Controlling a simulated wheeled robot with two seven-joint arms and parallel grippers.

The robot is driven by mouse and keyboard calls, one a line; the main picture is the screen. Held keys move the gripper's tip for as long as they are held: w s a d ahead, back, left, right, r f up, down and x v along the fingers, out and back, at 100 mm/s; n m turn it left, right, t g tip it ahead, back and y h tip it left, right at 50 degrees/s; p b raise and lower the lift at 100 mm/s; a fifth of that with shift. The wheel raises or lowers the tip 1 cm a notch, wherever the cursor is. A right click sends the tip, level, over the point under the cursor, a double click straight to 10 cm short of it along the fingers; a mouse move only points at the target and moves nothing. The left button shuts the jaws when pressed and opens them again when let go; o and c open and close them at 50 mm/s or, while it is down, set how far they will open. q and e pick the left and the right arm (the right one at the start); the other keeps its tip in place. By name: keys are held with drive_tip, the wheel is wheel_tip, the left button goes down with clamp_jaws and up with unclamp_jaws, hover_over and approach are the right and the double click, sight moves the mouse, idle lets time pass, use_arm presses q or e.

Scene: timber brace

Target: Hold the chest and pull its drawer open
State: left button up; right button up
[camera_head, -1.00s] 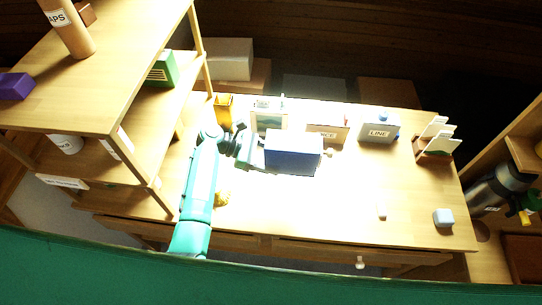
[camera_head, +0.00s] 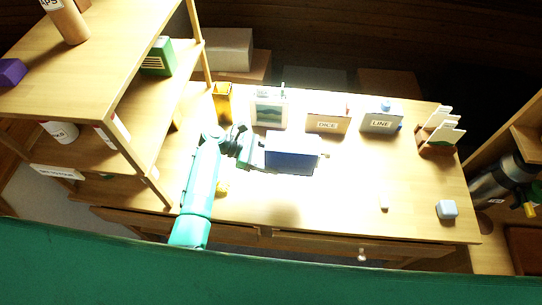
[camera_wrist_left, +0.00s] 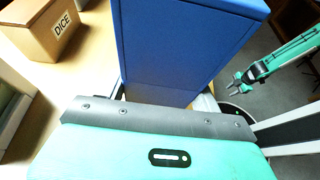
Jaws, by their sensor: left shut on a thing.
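The blue chest (camera_head: 292,158) is in the middle of the head view, above the desk, with a pale top and a small light knob (camera_head: 326,156) at its right end. No drawer gap shows. My left gripper (camera_head: 260,151) is shut on the chest's left end. In the left wrist view the chest (camera_wrist_left: 180,45) rises just beyond my gripper's dark palm edge; the fingertips are hidden. My right gripper (camera_wrist_left: 243,82) shows small at the right of that view, apart from the chest, with its fingers spread and empty.
Behind the chest stand a picture frame (camera_head: 268,108), a DICE box (camera_head: 328,122) and a LINE box (camera_head: 381,119). A card holder (camera_head: 438,138) and a pale blue block (camera_head: 447,209) are at the right. Shelves (camera_head: 100,70) rise at the left.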

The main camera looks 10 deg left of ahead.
use_arm(q)
drive_tip(key=b, duration=0.3)
hover_over(271, 181)
drive_tip(key=shift+f, duration=3.15)
drive_tip(key=shift+w+f+b, duration=0.1)
drive_tip(key=shift+f+b, duration=1.65)
drive_tip(key=shift+f, duration=1.2)
drive_tip(key=o, duration=1.3)
drive_tip(key=b+v, duration=0.2)
drive_tip(key=v, duration=1.2)
drive_tip(key=shift+f, duration=0.1)
